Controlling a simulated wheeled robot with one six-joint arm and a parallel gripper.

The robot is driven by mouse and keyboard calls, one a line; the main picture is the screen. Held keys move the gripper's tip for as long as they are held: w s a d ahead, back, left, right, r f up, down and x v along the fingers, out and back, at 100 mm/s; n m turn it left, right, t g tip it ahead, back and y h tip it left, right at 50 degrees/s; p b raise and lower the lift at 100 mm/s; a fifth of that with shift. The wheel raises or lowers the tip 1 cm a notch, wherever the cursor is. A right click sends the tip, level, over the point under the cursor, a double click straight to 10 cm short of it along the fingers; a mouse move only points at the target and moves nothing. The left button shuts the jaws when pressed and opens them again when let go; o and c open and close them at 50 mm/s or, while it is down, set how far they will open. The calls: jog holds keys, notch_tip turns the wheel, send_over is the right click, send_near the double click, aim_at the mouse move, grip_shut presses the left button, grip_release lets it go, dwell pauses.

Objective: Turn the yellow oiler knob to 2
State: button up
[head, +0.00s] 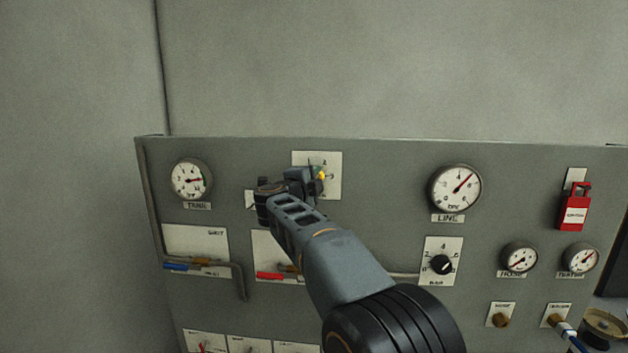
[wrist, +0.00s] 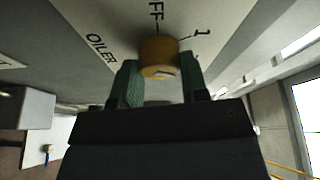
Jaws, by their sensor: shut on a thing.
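The yellow oiler knob (wrist: 158,57) sits between the two green fingertips of my gripper (wrist: 160,82) in the wrist view. The fingers are shut on its sides. The plate (wrist: 112,22) around it reads OILER, with "FF" and "1" visible beside the knob; a "2" is not visible there. In the head view, the knob (head: 321,174) shows as a small yellow spot in front of its white plate (head: 332,160), partly covered by my gripper (head: 316,176). Its exact pointer setting cannot be told.
The grey panel carries a gauge (head: 189,180) at left, the LINE gauge (head: 455,189) at right, and a black knob (head: 442,264) below it. A red lockout tag (head: 574,208) hangs at far right. Blue (head: 176,266) and red (head: 270,276) handles stick out lower left.

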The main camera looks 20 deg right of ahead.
jog(key=o, duration=0.9)
jog(key=shift+a, duration=0.1)
jog(key=b+v, duration=0.4)
jog(key=v, duration=0.9)
jog(key=shift+s+a, duration=0.25)
